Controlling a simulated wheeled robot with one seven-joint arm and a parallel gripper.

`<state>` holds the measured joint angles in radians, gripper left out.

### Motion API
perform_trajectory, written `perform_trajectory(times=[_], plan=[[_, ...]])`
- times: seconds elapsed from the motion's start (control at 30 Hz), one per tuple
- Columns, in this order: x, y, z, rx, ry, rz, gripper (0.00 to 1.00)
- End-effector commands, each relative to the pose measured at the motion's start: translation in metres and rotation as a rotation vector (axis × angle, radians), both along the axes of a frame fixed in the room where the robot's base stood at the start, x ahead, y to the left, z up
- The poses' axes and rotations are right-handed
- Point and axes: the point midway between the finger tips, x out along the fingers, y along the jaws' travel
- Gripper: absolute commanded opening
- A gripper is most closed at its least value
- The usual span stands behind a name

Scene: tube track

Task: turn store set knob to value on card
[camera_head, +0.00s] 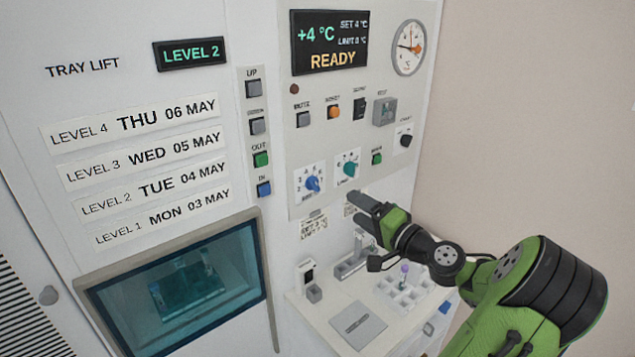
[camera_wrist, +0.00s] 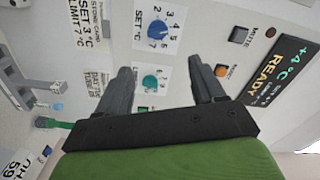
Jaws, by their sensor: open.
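The blue SET knob (camera_head: 313,184) is on the panel's lower left, on a white numbered dial. In the wrist view the SET knob (camera_wrist: 157,31) lies beyond my fingertips. The teal LIMIT knob (camera_head: 349,169) is to its right; in the wrist view it (camera_wrist: 151,82) shows between my fingers. A card (camera_head: 314,229) below the panel also shows in the wrist view (camera_wrist: 88,25), seeming to read SET 3 °C, LIMIT 7 °C. The display (camera_head: 329,43) reads +4 °C, SET 4 °C, LIMIT 8 °C, READY. My gripper (camera_head: 362,203) is open and empty in front of the panel, below the knobs.
Orange (camera_head: 333,112), green (camera_head: 377,158) and grey (camera_head: 303,119) buttons and a black knob (camera_head: 405,141) share the panel. Tray-lift buttons stand to its left. A white shelf with a rack (camera_head: 404,292) and a grey plate (camera_head: 358,325) lies below my gripper.

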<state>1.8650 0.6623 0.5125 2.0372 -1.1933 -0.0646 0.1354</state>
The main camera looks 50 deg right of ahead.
Motion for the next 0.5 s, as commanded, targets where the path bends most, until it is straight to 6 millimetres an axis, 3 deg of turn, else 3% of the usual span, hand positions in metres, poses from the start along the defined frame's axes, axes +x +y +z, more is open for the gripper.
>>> perform_trajectory(times=[0.3,0.5], plan=[[0.083,-0.007,0.003,0.000,-0.001,0.008,0.68],[0.121,-0.012,0.002,-0.001,0.002,0.005,0.68]])
